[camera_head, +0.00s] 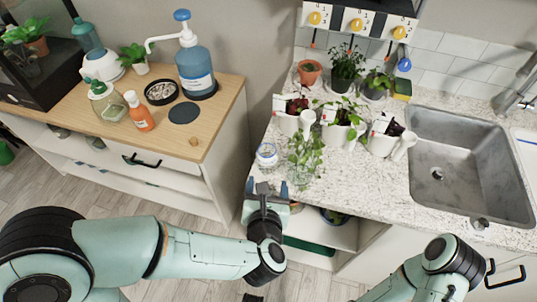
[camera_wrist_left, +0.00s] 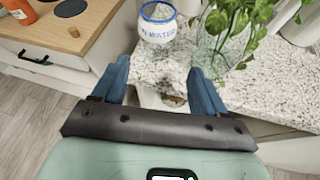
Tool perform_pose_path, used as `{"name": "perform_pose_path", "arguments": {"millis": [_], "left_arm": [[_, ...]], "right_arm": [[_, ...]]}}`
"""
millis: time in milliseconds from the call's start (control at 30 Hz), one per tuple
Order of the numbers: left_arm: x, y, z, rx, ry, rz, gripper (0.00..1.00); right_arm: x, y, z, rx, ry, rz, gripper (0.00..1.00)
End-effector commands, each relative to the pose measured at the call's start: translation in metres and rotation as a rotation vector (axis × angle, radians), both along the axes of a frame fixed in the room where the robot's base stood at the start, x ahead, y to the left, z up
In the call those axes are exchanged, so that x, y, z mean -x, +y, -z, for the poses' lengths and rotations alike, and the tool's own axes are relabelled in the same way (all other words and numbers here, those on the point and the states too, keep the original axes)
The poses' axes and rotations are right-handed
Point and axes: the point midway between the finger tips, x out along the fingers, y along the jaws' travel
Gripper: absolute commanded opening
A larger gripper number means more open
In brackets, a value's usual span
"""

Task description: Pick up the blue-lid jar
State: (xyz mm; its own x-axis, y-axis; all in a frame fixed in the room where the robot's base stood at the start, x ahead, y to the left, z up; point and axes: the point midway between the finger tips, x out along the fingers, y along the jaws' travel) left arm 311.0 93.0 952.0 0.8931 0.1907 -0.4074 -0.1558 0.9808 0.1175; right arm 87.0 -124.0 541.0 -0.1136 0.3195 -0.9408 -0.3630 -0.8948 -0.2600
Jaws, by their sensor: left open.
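The blue-lid jar (camera_head: 267,156) is a small clear jar with a blue rim and a white label, standing near the left front edge of the stone counter. It also shows in the left wrist view (camera_wrist_left: 157,22), upright, ahead of the fingers. My left gripper (camera_head: 264,188) is open and empty, just in front of the counter edge and short of the jar. Its two blue fingers (camera_wrist_left: 160,88) are spread apart in the wrist view. My right arm shows at the lower right of the head view, but its gripper cannot be made out.
A glass vase with a leafy cutting (camera_head: 303,158) stands close to the right of the jar. Several white potted plants (camera_head: 341,128) stand behind it. The sink (camera_head: 470,160) is at right. A wooden cabinet (camera_head: 222,105) with bottles stands left.

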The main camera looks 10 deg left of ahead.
Motion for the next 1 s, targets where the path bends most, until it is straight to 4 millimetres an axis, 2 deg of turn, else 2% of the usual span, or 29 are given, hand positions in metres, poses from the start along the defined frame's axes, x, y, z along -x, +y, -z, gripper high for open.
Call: {"name": "perform_pose_path", "arguments": {"millis": [67, 167, 500, 767, 1000], "left_arm": [[0.006, 0.001, -0.007, 0.075, -0.037, -0.046, 0.72], [0.003, 0.003, -0.009, 0.113, -0.051, -0.074, 0.72], [-0.052, 0.016, 0.014, 0.112, -0.049, -0.074, 0.72], [-0.071, 0.020, 0.022, 0.112, -0.051, -0.072, 0.72], [-0.103, 0.028, 0.036, 0.112, -0.049, -0.073, 0.72]], "right_arm": [[0.002, 0.000, 0.005, 0.000, 0.002, 0.000, 0.76], [0.002, 0.000, 0.005, 0.000, 0.003, 0.000, 0.76], [0.001, 0.000, 0.002, 0.000, 0.002, 0.000, 0.76], [0.001, 0.000, 0.001, 0.000, 0.001, 0.001, 0.76], [0.000, 0.000, -0.003, 0.000, 0.000, 0.000, 0.76]]}}
